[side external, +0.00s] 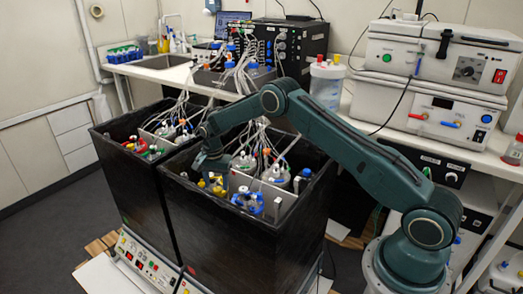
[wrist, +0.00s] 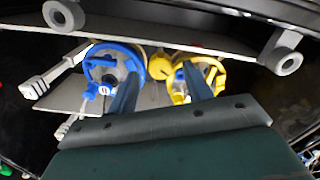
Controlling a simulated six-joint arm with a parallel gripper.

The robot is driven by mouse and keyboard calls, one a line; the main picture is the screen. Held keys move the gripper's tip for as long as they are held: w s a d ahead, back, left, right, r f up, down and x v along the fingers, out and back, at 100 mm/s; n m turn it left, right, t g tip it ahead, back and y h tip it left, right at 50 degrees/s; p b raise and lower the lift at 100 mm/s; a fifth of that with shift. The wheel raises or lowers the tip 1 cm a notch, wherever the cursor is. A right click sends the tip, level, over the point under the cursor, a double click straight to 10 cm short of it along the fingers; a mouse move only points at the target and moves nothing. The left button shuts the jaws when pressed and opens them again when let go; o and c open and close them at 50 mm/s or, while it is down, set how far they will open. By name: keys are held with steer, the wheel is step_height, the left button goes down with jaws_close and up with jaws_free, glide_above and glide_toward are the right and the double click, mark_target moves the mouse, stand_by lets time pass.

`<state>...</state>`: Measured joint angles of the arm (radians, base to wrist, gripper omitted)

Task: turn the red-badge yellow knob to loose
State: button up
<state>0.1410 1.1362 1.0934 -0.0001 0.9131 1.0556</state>
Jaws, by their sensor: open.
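A yellow knob (wrist: 160,66) shows in the wrist view beside a yellow ring-shaped clamp (wrist: 212,73). The yellow parts (side external: 216,186) also show in the side view, near the left wall inside the right black box. I cannot make out a red badge on them. My gripper (wrist: 159,70) is open, its two fingers apart and pointing toward the yellow knob, which appears between the fingertips. In the side view my gripper (side external: 205,165) reaches down into the box just above the yellow parts. Whether a finger touches the knob cannot be told.
A blue ring clamp (wrist: 97,52) sits left of the knob; it also shows in the side view (side external: 247,203). White-lidded vessels (side external: 275,176) with several tubes stand close by. The black box walls (side external: 240,245) surround the gripper. A second black box (side external: 125,185) stands left.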

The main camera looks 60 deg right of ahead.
steer(key=shift+f, duration=1.25)
steer(key=c, duration=1)
